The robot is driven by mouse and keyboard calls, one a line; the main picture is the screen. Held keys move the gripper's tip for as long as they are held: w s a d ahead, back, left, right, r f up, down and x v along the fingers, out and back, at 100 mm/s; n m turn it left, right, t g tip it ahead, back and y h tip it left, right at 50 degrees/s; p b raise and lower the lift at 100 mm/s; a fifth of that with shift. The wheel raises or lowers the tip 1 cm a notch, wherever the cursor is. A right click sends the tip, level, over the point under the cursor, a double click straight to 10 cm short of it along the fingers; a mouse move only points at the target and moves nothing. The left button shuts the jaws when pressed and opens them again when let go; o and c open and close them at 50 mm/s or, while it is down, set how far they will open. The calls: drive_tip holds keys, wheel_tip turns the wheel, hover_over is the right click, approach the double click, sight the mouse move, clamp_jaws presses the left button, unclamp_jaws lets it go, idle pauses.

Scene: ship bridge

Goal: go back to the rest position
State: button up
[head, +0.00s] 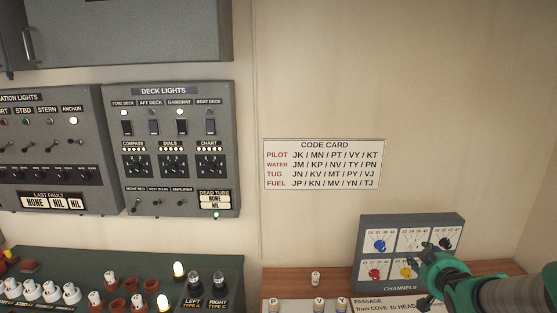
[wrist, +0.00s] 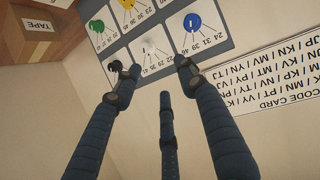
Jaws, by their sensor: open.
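My gripper (head: 424,268) is at the lower right of the head view, in front of the grey channels panel (head: 372,226). In the wrist view my gripper (wrist: 155,78) has its fingers spread, with nothing between them. The white knob (wrist: 147,46) of the panel shows beyond the gap between the fingertips. The blue knob (wrist: 192,22) is by the right finger, and the black knob (wrist: 115,66) is partly behind the left fingertip. The yellow knob (wrist: 131,4) and green knob (wrist: 96,26) show at the top. I cannot tell whether any finger touches the panel.
A code card (head: 324,164) hangs on the wall left of the panel. A wooden shelf (head: 290,270) below holds a small white-topped piece (head: 316,279) and lettered pieces. The deck lights panel (head: 168,150) and a green console (head: 130,262) with many knobs are at left. The wall above is clear.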

drive_tip(key=s+a+r+g+y, duration=0.1)
drive_tip(key=s+a+r+g, duration=0.1)
drive_tip(key=s+a, duration=0.4)
drive_tip(key=s+a+r+g+y, duration=0.1)
drive_tip(key=s+a, duration=0.6)
drive_tip(key=s, duration=0.8)
drive_tip(key=s+a+r+g, duration=0.2)
drive_tip(key=s+a+g, duration=0.2)
drive_tip(key=s+a, duration=0.3)
drive_tip(key=s, duration=0.3)
drive_tip(key=shift+s+a+r+m+y, duration=0.15)
drive_tip(key=shift+a+r+m+y, duration=0.1)
drive_tip(key=shift+r+m+y, duration=0.15)
